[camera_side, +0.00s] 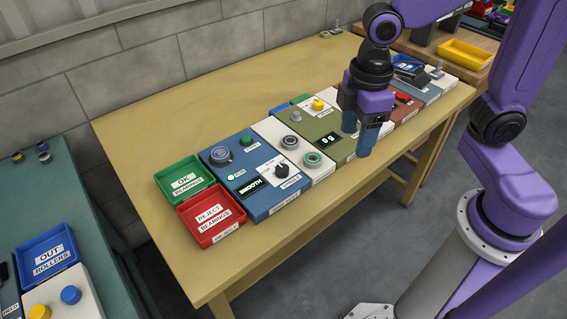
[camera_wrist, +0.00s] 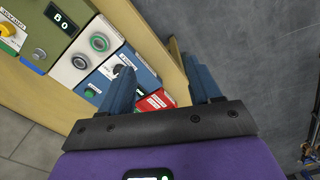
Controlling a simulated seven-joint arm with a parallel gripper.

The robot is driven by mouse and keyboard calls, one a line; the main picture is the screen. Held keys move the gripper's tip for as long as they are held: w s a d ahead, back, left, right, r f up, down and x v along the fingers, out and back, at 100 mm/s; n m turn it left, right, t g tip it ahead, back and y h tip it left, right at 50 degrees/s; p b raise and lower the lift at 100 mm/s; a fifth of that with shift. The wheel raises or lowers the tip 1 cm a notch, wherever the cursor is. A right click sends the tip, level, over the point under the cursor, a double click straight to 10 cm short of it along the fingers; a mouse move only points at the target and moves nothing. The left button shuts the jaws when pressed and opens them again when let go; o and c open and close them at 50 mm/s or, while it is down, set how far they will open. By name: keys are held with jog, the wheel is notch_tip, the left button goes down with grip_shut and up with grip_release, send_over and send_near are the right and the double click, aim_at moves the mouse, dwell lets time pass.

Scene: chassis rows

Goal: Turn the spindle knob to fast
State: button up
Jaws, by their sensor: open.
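The spindle knob (camera_side: 282,171) is a black knob with a pale top, on a white plate of the blue panel (camera_side: 262,208) labelled SPINDLE. A small lit display (camera_side: 250,188) beside it appears to read SMOOTH. My gripper (camera_side: 357,140) is open and empty, in the air to the right of the blue panel, over the green panel's right end. In the wrist view my gripper (camera_wrist: 158,70) has its fingers apart, with the blue panel (camera_wrist: 143,72) beyond the left finger. That finger partly covers the knob's area, so its pointer cannot be read.
A white panel with two round dials (camera_side: 289,142) and a green panel (camera_side: 325,128) with a display stand beside the blue one. Green (camera_side: 205,186) and red (camera_side: 237,222) trays are at the left end. The table's front strip is bare.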

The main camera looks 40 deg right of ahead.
jog(key=w+a+f, duration=0.1)
jog(key=w+a, duration=0.2)
jog(key=w, duration=0.7)
send_over(284, 167)
notch_tip(284, 167, down, 3)
notch_tip(284, 167, down, 16)
jog(key=shift+f, duration=0.2)
jog(key=c, duration=1)
